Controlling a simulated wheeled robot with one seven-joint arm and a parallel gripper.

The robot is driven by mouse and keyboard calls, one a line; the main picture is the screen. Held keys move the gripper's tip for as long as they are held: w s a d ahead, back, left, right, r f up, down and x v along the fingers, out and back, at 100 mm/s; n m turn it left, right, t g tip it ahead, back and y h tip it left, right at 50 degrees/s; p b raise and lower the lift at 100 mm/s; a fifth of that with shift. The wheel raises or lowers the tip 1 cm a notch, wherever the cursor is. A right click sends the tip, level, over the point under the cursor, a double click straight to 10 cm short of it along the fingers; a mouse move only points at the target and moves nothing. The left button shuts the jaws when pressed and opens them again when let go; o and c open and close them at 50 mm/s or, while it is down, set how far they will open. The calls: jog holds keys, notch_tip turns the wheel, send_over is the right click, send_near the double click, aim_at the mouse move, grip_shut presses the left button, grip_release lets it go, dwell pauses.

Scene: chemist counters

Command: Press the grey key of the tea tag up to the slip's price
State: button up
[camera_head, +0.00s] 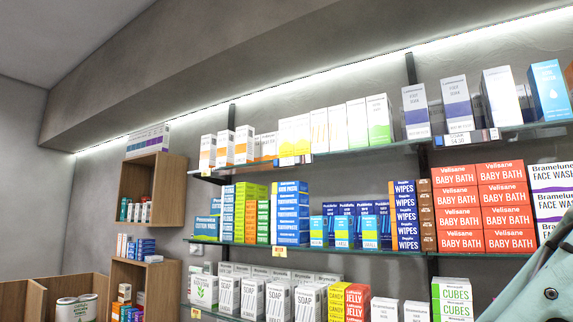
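My gripper is not in view; only a pale green part of my own arm shows at the lower right. I cannot make out a grey key or the slip.
Wooden box shelves (172,190) hang at the left. A wooden bin (22,300) and white tins (77,308) are at the lower left.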

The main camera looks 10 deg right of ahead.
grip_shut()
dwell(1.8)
